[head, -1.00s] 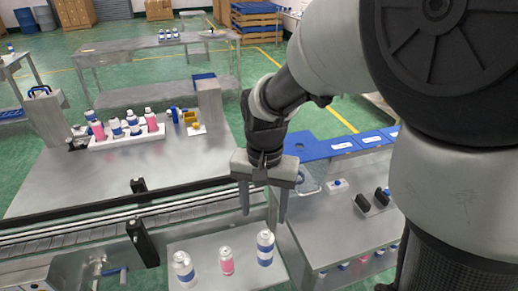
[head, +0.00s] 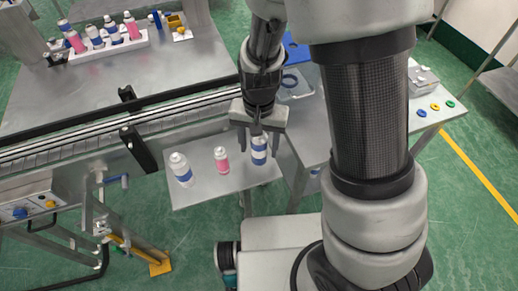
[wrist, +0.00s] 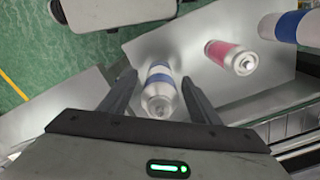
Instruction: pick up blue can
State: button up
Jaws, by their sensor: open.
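A white can with a blue band (head: 259,152) stands upright at the right end of a small steel table (head: 207,192). A second blue-banded can (head: 181,169) stands at that table's left, and a smaller pink can (head: 221,160) stands between them. My gripper (head: 258,145) points down over the right blue can, its fingers open. In the wrist view the right blue can (wrist: 160,88) lies between the two open fingers (wrist: 158,95), with a gap on each side. The pink can (wrist: 230,56) and the other blue can (wrist: 290,27) are off to the right there.
A conveyor (head: 120,128) runs behind the small table. A white rack (head: 110,46) of several cans stands on the large table beyond. Another steel table (head: 310,140) is at the right, with a gap between it and the small table.

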jog(key=shift+f, duration=0.1)
jog(key=c, duration=1.1)
jog(key=shift+c, duration=0.2)
